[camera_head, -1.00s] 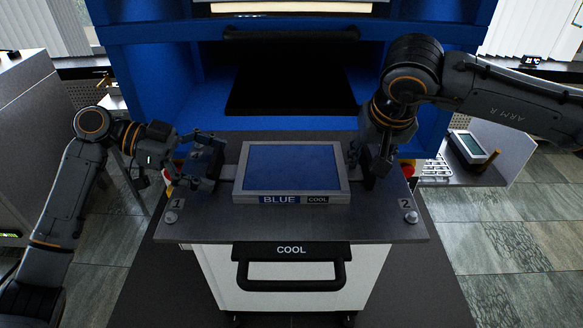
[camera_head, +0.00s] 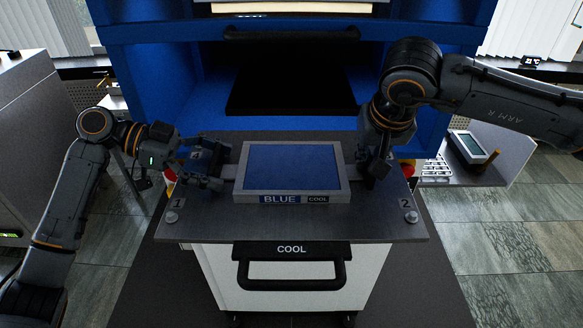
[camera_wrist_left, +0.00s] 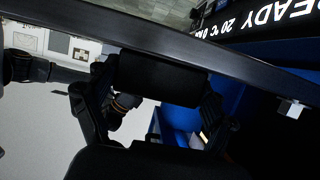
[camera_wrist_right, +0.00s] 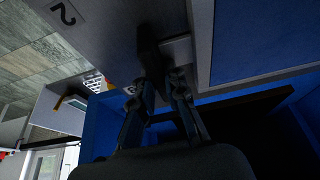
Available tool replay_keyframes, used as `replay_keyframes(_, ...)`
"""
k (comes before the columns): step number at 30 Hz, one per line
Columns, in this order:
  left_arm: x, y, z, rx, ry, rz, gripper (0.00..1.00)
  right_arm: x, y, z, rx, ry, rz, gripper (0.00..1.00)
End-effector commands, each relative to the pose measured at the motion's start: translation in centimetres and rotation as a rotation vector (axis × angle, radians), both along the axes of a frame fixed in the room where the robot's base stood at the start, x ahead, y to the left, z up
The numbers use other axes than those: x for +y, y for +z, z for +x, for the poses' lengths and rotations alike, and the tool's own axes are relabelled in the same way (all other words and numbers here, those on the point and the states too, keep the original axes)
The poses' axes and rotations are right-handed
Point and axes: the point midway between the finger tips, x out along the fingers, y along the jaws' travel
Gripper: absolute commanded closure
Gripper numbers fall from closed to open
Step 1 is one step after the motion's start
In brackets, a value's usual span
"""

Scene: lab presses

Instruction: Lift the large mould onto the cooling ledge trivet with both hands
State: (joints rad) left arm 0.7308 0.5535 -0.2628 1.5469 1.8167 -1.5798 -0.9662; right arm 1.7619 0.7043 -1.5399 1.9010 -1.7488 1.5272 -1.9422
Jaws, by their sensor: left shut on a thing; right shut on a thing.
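The large mould (camera_head: 290,197) is a flat grey tray with a blue surface, labelled BLUE and COOL. It lies level on the dark top of the COOL cart (camera_head: 300,222).
A blue press (camera_head: 150,70) with a dark open bay (camera_head: 290,88) stands behind the cart. A handheld device (camera_head: 467,146) lies on the right ledge. Marks 1 and 2 and two knobs (camera_head: 172,216) sit at the cart's front corners. Floor is free at the right.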

Motion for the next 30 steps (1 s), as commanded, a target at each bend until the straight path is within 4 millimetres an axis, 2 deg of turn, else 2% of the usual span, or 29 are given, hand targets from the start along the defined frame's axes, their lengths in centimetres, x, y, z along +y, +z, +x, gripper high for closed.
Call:
replay_keyframes(11, -0.1, 1.3, 0.1, -0.006, 0.002, -0.005, 0.79, 0.2, 1.3, 0.0, -0.006, 0.003, 0.005, 1.0)
replay_keyframes(24, -0.1, 4.6, 0.1, -0.005, 0.002, -0.004, 0.79, 0.2, 4.6, 0.0, -0.006, 0.004, 0.006, 1.0)
replay_keyframes(30, -0.1, 5.3, 0.1, -0.005, 0.002, -0.004, 0.79, 0.2, 5.4, 0.0, -0.006, 0.005, 0.006, 1.0)
